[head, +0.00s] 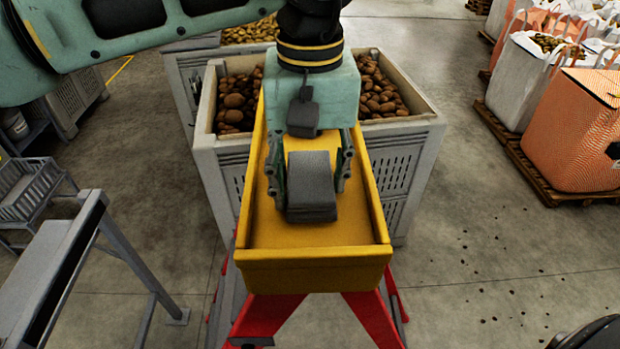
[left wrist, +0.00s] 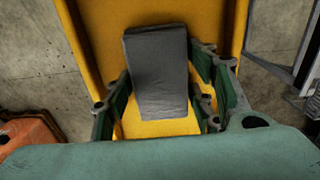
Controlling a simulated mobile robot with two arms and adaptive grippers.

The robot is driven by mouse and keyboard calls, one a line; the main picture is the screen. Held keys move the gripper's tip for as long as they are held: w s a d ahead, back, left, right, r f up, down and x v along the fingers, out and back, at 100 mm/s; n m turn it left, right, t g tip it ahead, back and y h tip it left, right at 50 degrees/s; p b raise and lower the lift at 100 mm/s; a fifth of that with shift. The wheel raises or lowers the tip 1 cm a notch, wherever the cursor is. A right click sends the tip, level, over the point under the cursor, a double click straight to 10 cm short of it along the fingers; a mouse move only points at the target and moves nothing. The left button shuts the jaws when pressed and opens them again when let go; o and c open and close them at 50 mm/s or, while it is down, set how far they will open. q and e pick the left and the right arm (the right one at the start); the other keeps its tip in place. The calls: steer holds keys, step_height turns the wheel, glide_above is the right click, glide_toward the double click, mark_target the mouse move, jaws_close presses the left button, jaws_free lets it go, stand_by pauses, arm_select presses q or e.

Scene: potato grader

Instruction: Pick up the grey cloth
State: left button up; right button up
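The grey cloth (head: 312,190) is a folded, thick rectangular stack lying in a yellow tray (head: 315,257). It also shows in the left wrist view (left wrist: 157,70), in the upper middle. My left gripper (head: 310,178) points down over the tray, with one finger on each side of the cloth. It also shows in the left wrist view (left wrist: 158,95). The fingers are apart, with narrow gaps between them and the cloth's sides. The cloth's far end is partly hidden by the gripper in the head view. My right gripper is not in view.
The yellow tray has raised walls and stands on red legs (head: 262,320). A grey crate of potatoes (head: 405,135) stands just behind it. A grey metal frame (head: 65,255) is at the left. Bulk bags on pallets (head: 575,130) stand at the right, with open floor between.

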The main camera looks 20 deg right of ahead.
arm_select(q)
steer(key=c, duration=0.6)
steer(key=shift+o, duration=0.2)
